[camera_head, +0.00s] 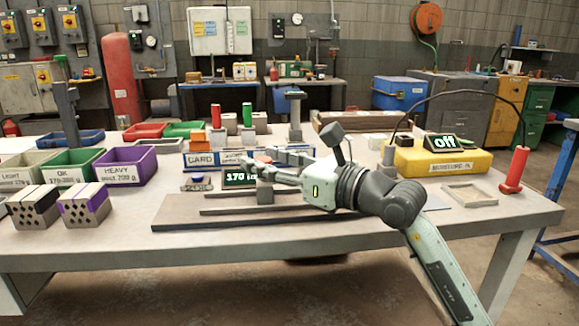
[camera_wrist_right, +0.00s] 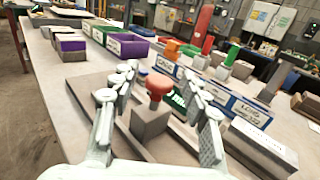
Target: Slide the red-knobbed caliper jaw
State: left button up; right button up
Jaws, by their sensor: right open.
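The caliper jaw is a grey block (camera_wrist_right: 150,125) with a red knob (camera_wrist_right: 158,86) on top, seen in the right wrist view. In the head view the grey block (camera_head: 265,192) stands on the flat base with rails (camera_head: 300,216), and its knob (camera_head: 262,158) is partly hidden by my fingers. My right gripper (camera_head: 262,167) reaches in from the right; it also shows in the wrist view (camera_wrist_right: 163,76). Its fingers are spread, one on each side of the knob, with gaps visible. A small display (camera_head: 239,177) with green digits stands just behind the jaw. My left gripper is not in view.
Purple bin (camera_head: 128,166) and green bin (camera_head: 75,163) stand at left, with holed bricks (camera_head: 84,205) before them. A yellow box (camera_head: 440,160) with an "off" display and a red-handled tool (camera_head: 514,170) stand at right. The table's front strip is clear.

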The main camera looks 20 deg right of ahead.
jog(key=v, duration=1.1)
jog(key=shift+r, duration=0.1)
